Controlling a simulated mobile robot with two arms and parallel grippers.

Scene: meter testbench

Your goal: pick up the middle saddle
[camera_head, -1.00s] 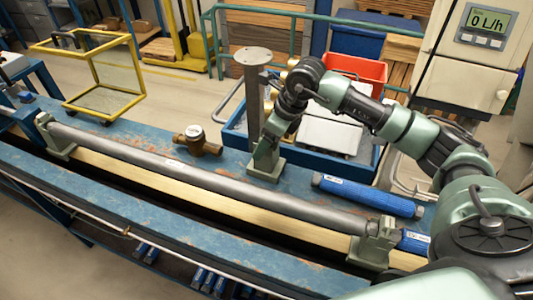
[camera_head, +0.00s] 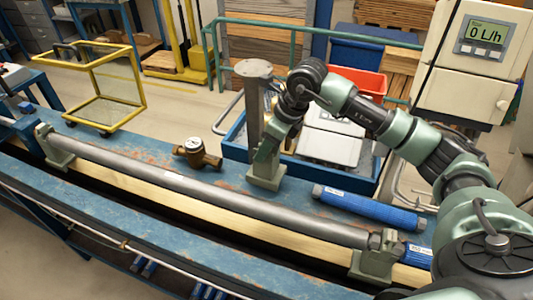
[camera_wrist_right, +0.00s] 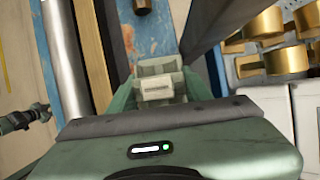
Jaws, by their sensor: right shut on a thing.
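The middle saddle (camera_head: 266,181) is a grey-green block at the foot of a grey post, on the blue bench behind the long pipe. My right gripper (camera_head: 265,153) reaches down to it from above. In the right wrist view the saddle (camera_wrist_right: 158,84) sits between the two green fingers, and the gripper is shut on it. I cannot tell whether its base touches the bench. Two similar saddles stand under the pipe ends, the left one (camera_head: 58,156) and the right one (camera_head: 374,264). My left gripper is not in view.
The long grey pipe (camera_head: 200,188) runs along the bench in front. A brass meter (camera_head: 197,155) stands left of the saddle. A blue cylinder (camera_head: 367,208) lies to the right. The grey post (camera_head: 254,105) and a blue tray (camera_head: 232,147) are close behind.

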